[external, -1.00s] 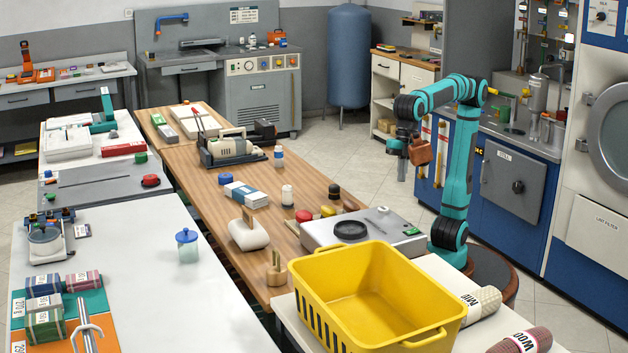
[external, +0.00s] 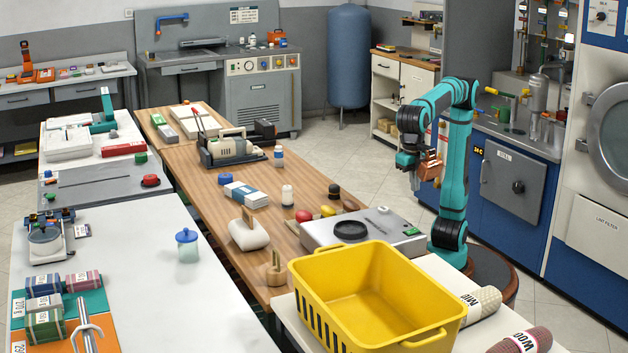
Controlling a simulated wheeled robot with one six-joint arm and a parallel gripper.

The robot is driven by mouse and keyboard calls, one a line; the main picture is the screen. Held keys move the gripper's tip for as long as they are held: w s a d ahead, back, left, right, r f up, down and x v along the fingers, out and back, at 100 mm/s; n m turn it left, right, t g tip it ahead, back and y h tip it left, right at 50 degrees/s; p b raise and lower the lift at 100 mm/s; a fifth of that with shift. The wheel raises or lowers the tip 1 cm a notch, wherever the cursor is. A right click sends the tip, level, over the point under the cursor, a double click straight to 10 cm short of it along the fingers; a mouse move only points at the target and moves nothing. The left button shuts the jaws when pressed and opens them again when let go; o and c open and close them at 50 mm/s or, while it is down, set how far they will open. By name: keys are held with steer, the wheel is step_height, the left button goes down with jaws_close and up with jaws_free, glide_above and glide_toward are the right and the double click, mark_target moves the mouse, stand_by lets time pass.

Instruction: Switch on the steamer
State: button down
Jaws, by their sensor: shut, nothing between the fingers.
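I cannot tell for certain which machine is the steamer. A cream and dark machine (external: 230,147) stands on the wooden table. A flat grey unit (external: 375,245) with a black round plate (external: 350,229) and a small green part (external: 411,231) sits near my arm's base. My gripper (external: 411,172) hangs in the air above and behind the flat grey unit, apart from both machines. It is shut and small in the picture, with nothing seen held between its fingers. A brown block shows beside it at the wrist.
A yellow basket (external: 335,285) stands in front of the flat grey unit. Blue cabinets (external: 510,185) stand behind my arm. The air around my gripper looks free.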

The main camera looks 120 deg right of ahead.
mark_target(416, 229)
steer(key=f, duration=0.4)
steer(key=s+f, duration=0.1)
steer(key=f, duration=0.8)
steer(key=shift+s+f, duration=0.3)
steer(key=shift+s, duration=0.05)
steer(key=shift+f, duration=0.2)
steer(key=shift+w, duration=0.1)
steer(key=shift+w+r, duration=0.25)
steer(key=shift+w, duration=0.35)
step_height(416, 229, up, 14)
steer(key=s, duration=0.1)
steer(key=shift+s, duration=0.35)
steer(key=shift+d, duration=0.15)
stand_by(0.3)
